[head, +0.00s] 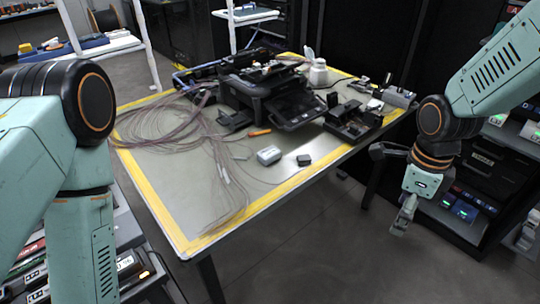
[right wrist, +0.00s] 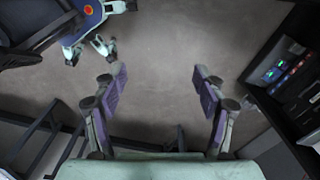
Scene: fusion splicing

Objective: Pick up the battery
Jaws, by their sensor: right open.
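I cannot tell for certain which thing is the battery. A small dark block (head: 304,160) lies on the worktable near its front right edge, and a grey-white box (head: 269,156) lies just left of it. My right gripper (head: 403,215) hangs off the table's right side, in front of the equipment rack and apart from both. In the right wrist view my right gripper (right wrist: 160,85) is open and empty, with only floor between its fingers. My left arm fills the left of the head view, but its gripper is out of frame.
The yellow-edged worktable (head: 205,215) holds tangled fibres (head: 165,120), a black splicer-like machine (head: 265,90), an orange tool (head: 259,132) and a white bottle (head: 318,72). A dark rack (head: 490,170) with lit units stands at right. The table's front area is mostly clear.

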